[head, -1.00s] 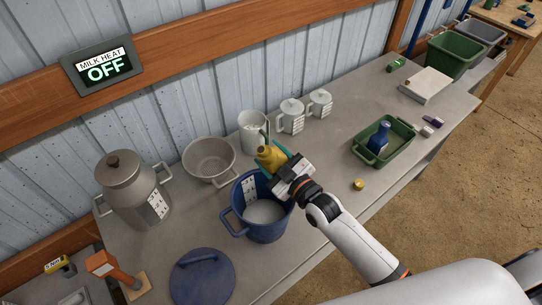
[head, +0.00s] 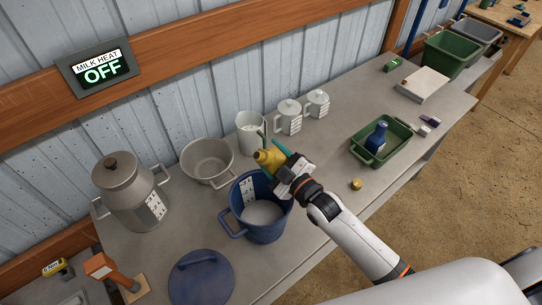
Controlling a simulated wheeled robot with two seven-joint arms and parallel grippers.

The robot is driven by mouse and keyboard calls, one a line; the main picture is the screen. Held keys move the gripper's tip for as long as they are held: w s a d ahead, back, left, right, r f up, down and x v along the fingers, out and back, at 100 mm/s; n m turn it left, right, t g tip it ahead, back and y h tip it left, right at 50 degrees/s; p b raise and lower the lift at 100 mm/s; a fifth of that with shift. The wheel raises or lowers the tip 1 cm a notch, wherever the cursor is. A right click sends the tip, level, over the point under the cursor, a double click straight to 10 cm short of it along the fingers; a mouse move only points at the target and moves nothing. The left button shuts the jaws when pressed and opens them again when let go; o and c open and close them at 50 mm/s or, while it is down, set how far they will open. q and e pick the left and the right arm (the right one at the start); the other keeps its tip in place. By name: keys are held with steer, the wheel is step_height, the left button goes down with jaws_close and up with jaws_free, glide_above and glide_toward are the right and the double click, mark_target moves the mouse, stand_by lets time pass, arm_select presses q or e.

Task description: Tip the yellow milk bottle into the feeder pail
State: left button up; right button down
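The yellow milk bottle (head: 269,158) is tilted over to the left, at the back right rim of the blue feeder pail (head: 265,232). My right gripper (head: 277,160) comes in from the right and is shut on the bottle, with its teal fingers on either side. The pail stands upright on the bench, with a white scale strip inside and pale contents at the bottom. Whether anything flows from the bottle is too small to tell. My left gripper is not in view.
A blue lid (head: 201,278) lies left of the pail. A grey basin (head: 208,160), a milk can (head: 128,190) and pale jugs (head: 250,131) stand behind. A green tray (head: 382,146) holds a blue bottle (head: 376,137). A yellow cap (head: 356,184) lies right. The wall sign (head: 100,67) reads "MILK HEAT OFF".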

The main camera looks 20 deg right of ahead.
stand_by(0.3)
steer(key=shift+d+f+n, duration=0.1)
steer(key=shift+d+n, duration=0.05)
steer(key=shift+n, duration=0.35)
steer(key=shift+w+d+f+n, duration=0.15)
steer(key=shift+n, duration=0.45)
steer(key=shift+d+f+n+b, duration=0.15)
steer(key=shift+n+b, duration=0.15)
steer(key=shift+n, duration=0.3)
steer(key=shift+f, duration=0.1)
steer(key=shift+f+n, duration=0.1)
steer(key=shift+n, duration=0.5)
steer(key=shift+f+b, duration=0.1)
steer(key=shift+b, duration=0.2)
